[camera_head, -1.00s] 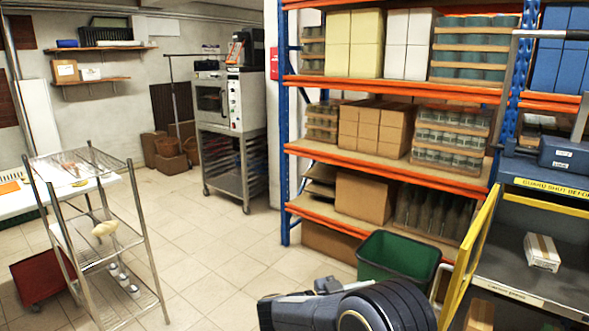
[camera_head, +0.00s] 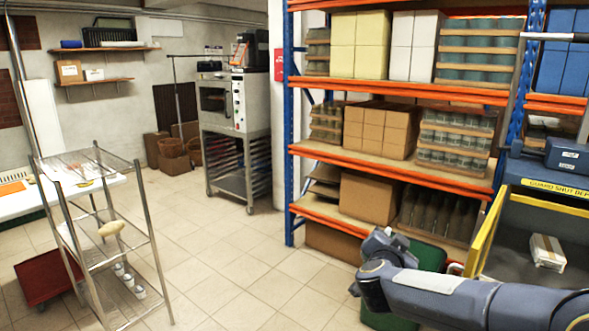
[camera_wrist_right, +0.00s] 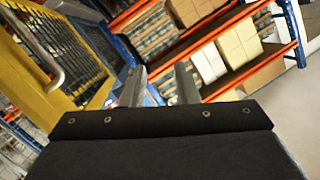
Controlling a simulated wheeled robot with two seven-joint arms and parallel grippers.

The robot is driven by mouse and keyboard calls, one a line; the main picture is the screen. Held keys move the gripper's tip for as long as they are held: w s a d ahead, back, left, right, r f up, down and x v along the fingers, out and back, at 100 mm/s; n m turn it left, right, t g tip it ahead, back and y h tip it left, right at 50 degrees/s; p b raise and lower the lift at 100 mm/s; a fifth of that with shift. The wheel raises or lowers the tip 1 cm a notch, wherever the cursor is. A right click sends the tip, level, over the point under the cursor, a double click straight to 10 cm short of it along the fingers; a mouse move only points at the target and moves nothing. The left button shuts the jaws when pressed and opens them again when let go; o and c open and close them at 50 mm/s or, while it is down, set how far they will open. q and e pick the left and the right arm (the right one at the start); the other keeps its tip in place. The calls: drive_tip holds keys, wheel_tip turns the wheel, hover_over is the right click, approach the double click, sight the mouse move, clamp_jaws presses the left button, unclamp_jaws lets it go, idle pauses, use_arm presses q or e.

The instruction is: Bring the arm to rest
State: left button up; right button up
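My right arm (camera_head: 440,290) reaches in from the lower right in the head view, in front of the green bin and low beside the yellow-framed cart. Its gripper cannot be made out there. In the right wrist view my right gripper (camera_wrist_right: 161,88) shows two grey fingers with a clear gap between them and nothing held. The fingers point toward the shelving, which is seen tilted. My left arm and left gripper are not in view.
A green bin (camera_head: 429,254) stands partly hidden behind my right arm. An orange and blue shelf rack (camera_head: 400,83) stands behind. A wire trolley (camera_head: 100,235) is at the left, with open tiled floor between.

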drive_tip(key=s+a+r+n+g+y, duration=0.15)
drive_tip(key=s+n+y, duration=0.55)
drive_tip(key=s+y, duration=0.7)
drive_tip(key=s+f+n+g+h, duration=0.1)
drive_tip(key=s+f+g, duration=0.2)
drive_tip(key=s, duration=0.9)
drive_tip(key=s+f+n+g+h, duration=0.1)
drive_tip(key=s+f+g, duration=0.3)
drive_tip(key=s+f, duration=0.5)
drive_tip(key=s+h, duration=0.1)
drive_tip(key=s, duration=0.2)
drive_tip(key=shift+a+f, duration=0.15)
drive_tip(key=shift+a, duration=0.05)
